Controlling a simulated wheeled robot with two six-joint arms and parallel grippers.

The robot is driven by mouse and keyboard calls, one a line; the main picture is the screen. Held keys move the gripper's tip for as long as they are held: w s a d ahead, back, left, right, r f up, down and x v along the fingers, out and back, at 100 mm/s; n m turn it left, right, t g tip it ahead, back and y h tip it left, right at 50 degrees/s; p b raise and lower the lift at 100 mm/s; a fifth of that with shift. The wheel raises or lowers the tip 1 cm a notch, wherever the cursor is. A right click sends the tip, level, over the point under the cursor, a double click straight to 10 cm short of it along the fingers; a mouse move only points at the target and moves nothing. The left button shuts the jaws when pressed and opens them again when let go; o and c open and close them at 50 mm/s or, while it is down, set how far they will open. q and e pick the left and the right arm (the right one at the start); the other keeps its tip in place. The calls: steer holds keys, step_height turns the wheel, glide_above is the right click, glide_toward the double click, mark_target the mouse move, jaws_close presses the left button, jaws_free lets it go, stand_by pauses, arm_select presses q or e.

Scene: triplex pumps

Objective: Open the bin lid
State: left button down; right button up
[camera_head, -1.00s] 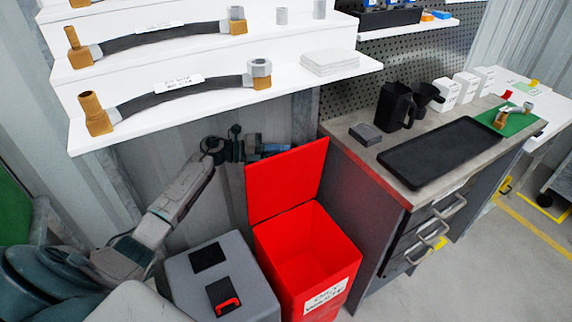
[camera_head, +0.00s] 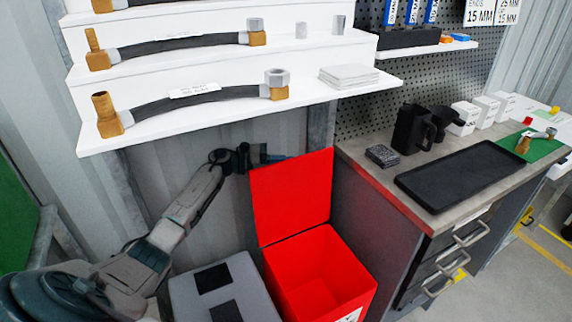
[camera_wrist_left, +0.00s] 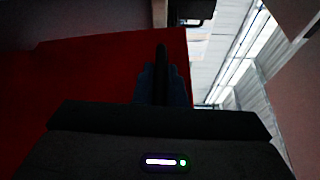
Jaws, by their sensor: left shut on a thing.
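The red bin (camera_head: 335,280) stands on the floor, its top open and its inside visible. Its red lid (camera_head: 290,200) is raised and stands roughly upright at the back of the opening. My left gripper (camera_head: 268,158) is behind the lid's upper edge, partly hidden by it, and shut on the lid. In the left wrist view the fingers (camera_wrist_left: 162,75) lie against the dark red lid (camera_wrist_left: 85,85); their tips are dark and hard to make out. My right gripper is not in view.
A grey bin (camera_head: 225,290) stands just left of the red one. White stepped shelves (camera_head: 230,115) with hoses overhang my left arm. A workbench (camera_head: 425,190) with drawers, a black tray (camera_head: 460,165) and cups stands close on the right.

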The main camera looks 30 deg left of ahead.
arm_select(q)
steer(key=c, duration=1.5)
jaws_free()
steer(key=shift+r, duration=0.1)
